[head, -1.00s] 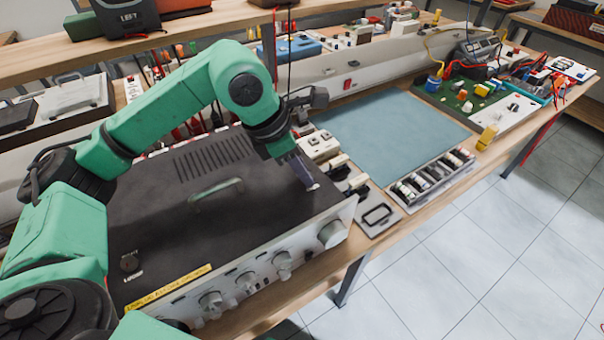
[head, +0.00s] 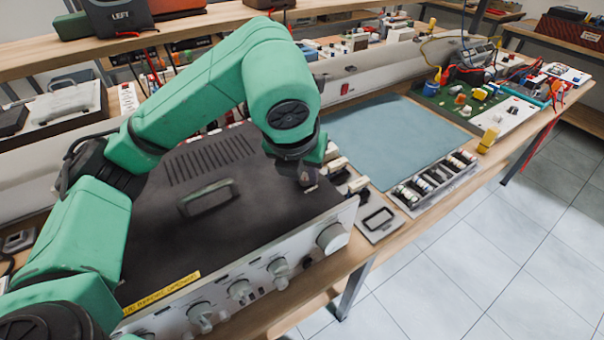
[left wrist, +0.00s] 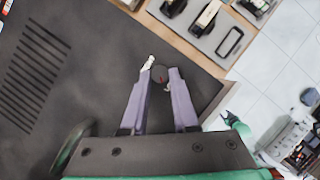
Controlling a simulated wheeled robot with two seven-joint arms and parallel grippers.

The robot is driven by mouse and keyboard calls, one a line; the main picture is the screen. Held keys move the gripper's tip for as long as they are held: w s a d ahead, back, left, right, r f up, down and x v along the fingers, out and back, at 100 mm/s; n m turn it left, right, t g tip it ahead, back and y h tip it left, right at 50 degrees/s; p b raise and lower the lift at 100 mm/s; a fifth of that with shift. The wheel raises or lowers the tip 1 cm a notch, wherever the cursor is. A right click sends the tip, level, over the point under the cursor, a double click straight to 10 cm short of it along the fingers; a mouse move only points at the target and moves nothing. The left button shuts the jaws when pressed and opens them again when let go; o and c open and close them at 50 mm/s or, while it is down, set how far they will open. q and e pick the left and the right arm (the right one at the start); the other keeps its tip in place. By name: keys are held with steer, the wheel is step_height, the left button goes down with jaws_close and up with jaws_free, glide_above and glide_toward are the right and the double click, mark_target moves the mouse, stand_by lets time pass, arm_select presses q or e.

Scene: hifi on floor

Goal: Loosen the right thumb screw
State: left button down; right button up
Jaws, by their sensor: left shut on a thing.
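The hi-fi unit (head: 150,230) has a black top cover with a handle and a pale front panel with several knobs. The right thumb screw (left wrist: 160,74) is a small dark round knob with a red mark on the cover, near its right end. My left gripper (left wrist: 159,72) points down at the cover and is shut on this screw, a finger on each side. In the head view, my left gripper (head: 307,184) is at the cover's far right corner, where its wrist hides most of the screw. My left arm covers the cover's left end. My right gripper is out of view.
A blue-green mat (head: 390,140) lies right of the unit. A parts tray (head: 435,180) with several small pieces and a grey plate with a black frame (head: 377,220) lie near the bench's front edge. A shelf (head: 190,33) runs above the back of the bench.

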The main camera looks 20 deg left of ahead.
arm_select(q)
steer(key=n, duration=0.1)
steer(key=n+y, duration=0.1)
steer(key=shift+d+r+n+p, duration=0.15)
steer(key=shift+n+p, duration=0.15)
steer(key=shift+n, duration=0.1)
steer(key=n+y+p, duration=0.1)
steer(key=n, duration=0.2)
steer(key=shift+w+d+g+p, duration=0.1)
steer(key=shift+d+g+p, duration=0.05)
steer(key=shift+g+p, duration=0.15)
steer(key=shift+n+y+p, duration=0.35)
steer(key=shift+n+y, duration=0.05)
steer(key=shift+n, duration=0.4)
steer(key=c, duration=0.7)
jaws_free()
steer(key=v, duration=0.4)
steer(key=p+v, duration=0.1)
steer(key=v, duration=0.9)
steer(key=shift+w+d+r, duration=0.15)
steer(key=shift+w+r, duration=0.05)
steer(key=shift+r, duration=0.05)
